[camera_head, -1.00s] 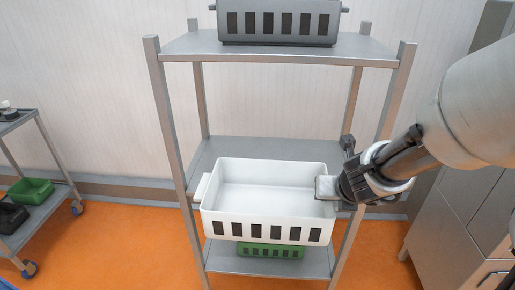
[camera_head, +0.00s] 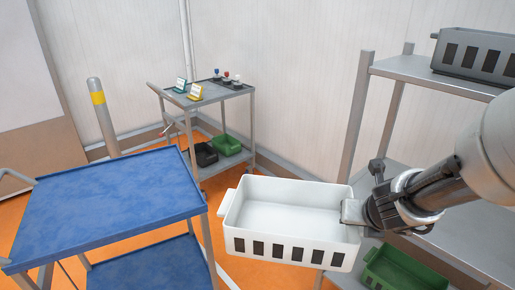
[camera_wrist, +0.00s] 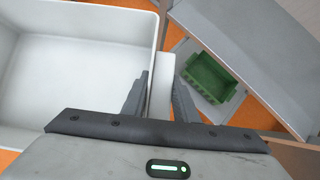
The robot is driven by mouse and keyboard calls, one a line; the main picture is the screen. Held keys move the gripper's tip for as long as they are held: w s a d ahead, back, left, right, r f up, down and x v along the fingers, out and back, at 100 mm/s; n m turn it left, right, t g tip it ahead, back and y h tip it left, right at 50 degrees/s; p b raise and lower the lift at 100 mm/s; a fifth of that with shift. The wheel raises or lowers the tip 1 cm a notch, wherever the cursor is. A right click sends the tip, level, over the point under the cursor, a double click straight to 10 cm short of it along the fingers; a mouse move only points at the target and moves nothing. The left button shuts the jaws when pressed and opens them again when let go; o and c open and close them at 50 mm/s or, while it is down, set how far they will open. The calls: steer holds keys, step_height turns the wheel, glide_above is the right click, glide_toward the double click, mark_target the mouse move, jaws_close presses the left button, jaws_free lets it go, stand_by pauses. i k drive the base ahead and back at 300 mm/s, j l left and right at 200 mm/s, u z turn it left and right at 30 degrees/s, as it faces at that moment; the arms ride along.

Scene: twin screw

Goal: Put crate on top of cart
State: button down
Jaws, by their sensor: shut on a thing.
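A white crate (camera_head: 290,243) with dark slots along its front hangs in the air in the head view, empty and roughly level. My gripper (camera_head: 352,212) is shut on the handle at its right end. In the wrist view, my gripper (camera_wrist: 160,97) has its two dark fingers on either side of the white handle, and part of the white crate (camera_wrist: 75,85) shows at left. A cart with a blue top (camera_head: 110,205) stands at the left of the head view. Its top is bare, and the crate is to the right of it, apart from it.
A grey metal shelf (camera_head: 440,72) stands at right, with a grey crate (camera_head: 475,55) on top and a green crate (camera_head: 400,272) low down. A small grey cart (camera_head: 205,95) with small items stands at the back. A post (camera_head: 101,120) with a yellow band stands behind the blue cart.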

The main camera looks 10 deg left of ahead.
mark_target(133, 181)
steer(key=j+u, duration=0.1)
steer(key=u, duration=0.35)
steer(key=i+u, duration=0.1)
steer(key=u, duration=0.35)
steer(key=j+u, duration=0.1)
steer(key=u, duration=0.35)
steer(key=i+j, duration=0.2)
steer(key=i, duration=0.3)
steer(key=i+j, duration=0.15)
steer(key=i, duration=0.35)
